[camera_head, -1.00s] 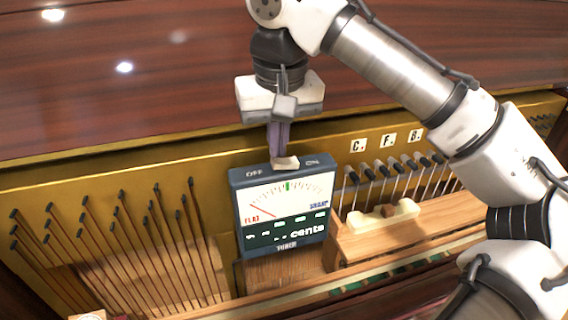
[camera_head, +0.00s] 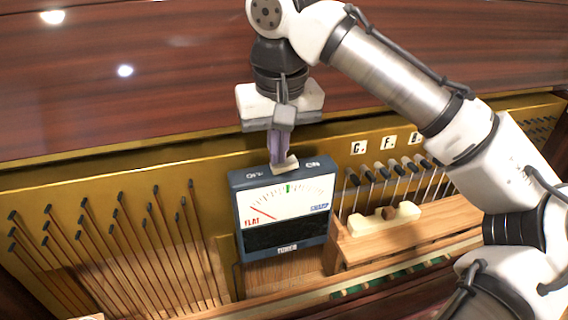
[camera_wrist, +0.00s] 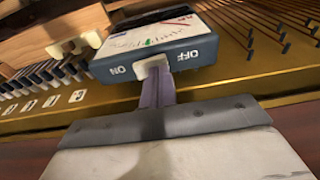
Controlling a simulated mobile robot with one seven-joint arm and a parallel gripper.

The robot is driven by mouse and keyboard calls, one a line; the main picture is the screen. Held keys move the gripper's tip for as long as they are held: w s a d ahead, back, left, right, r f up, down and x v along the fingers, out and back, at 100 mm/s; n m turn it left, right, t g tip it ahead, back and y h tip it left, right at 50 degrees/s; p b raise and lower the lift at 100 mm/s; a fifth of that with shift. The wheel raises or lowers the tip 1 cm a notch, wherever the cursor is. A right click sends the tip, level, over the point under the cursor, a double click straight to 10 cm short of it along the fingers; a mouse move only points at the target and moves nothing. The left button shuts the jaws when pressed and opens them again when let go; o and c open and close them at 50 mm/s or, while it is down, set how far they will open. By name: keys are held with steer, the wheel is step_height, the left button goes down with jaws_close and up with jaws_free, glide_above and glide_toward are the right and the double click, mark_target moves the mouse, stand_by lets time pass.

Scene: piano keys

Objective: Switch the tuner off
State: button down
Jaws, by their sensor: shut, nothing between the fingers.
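The tuner (camera_head: 285,208) is a dark blue box with a white dial and a needle, standing in the opened piano. Its lower display is dark. Its small cream switch (camera_head: 287,165) sits on the top face between the OFF and ON labels. The tuner (camera_wrist: 190,55) and its switch (camera_wrist: 152,66) also show in the wrist view. My gripper (camera_head: 278,158) points down with its purple fingers shut and empty. The fingertips are right at the switch and seem to touch it, and they hide part of it.
A cream block (camera_head: 380,219) lies on a wooden ledge to the right of the tuner. Rows of thin black-tipped rods (camera_head: 120,240) stand to the left. More dark-headed hammers (camera_head: 385,172) stand behind the ledge. The gold rail (camera_head: 120,170) runs behind the tuner.

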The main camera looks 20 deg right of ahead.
steer(key=shift+r+p, duration=1.9)
steer(key=shift+r, duration=0.35)
step_height(320, 180, up, 2)
steer(key=shift+r, duration=0.15)
